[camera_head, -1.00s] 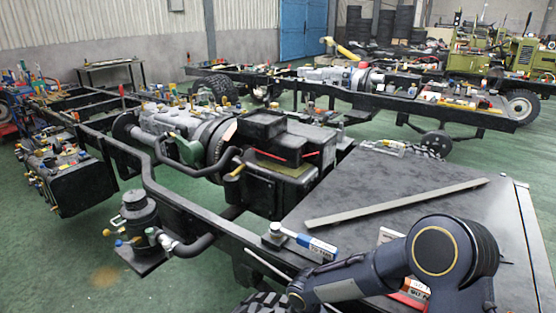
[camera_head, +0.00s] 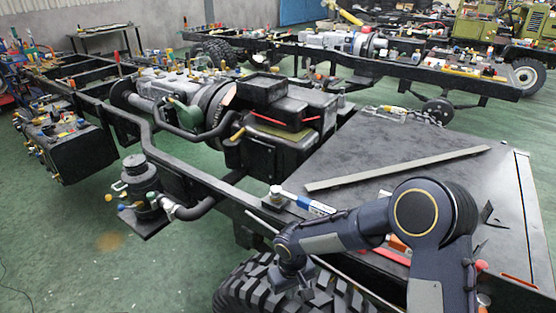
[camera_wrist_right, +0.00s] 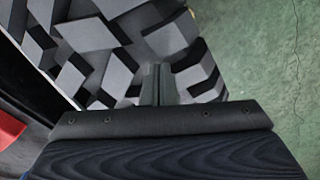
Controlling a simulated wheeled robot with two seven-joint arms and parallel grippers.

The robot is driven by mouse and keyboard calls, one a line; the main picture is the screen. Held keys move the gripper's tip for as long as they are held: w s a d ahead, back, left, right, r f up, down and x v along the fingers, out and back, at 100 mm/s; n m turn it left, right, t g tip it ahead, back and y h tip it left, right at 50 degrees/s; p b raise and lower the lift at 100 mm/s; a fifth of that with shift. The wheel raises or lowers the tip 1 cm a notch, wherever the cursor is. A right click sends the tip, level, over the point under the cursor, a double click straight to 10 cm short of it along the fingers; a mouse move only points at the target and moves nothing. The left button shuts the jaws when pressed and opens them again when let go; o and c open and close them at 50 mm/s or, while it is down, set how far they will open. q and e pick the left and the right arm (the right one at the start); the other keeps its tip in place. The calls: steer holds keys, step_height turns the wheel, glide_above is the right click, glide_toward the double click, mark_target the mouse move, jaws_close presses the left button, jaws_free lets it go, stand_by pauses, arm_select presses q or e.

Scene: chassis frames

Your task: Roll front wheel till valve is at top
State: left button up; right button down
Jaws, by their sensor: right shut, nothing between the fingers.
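The front wheel (camera_head: 245,287) shows as a black, chunky-treaded tyre at the bottom of the head view, beside the chassis rail. Only its upper tread is in view; its side face and valve are hidden. My right gripper (camera_head: 304,290) reaches down over the tyre, small and partly blurred into it in the head view. In the right wrist view, the gripper's fingers (camera_wrist_right: 158,74) are together and empty, pointing at the tyre's tread blocks (camera_wrist_right: 110,50). I cannot tell whether they touch the rubber. My left gripper is not in view.
A dark flat deck (camera_head: 440,145) with a long metal bar (camera_head: 395,168) lies right of the wheel. A blue-and-white tool (camera_head: 305,202) rests on the chassis rail (camera_head: 228,190) above it. Green floor (camera_head: 165,275) left of the tyre is clear.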

steer(key=shift+s+f, duration=0.1)
steer(key=shift+f, duration=0.2)
steer(key=shift+a, duration=0.1)
steer(key=shift+w+a+f+b, duration=0.1)
steer(key=shift+w+a+b, duration=0.1)
steer(key=shift+w+a, duration=0.3)
steer(key=shift+w+a+f+b, duration=0.1)
steer(key=shift+w+a+b, duration=0.15)
steer(key=shift+a, duration=0.35)
stand_by(0.4)
step_height(320, 180, up, 8)
steer(key=p, duration=0.5)
steer(key=shift+w+r, duration=0.25)
steer(key=shift+a, duration=0.1)
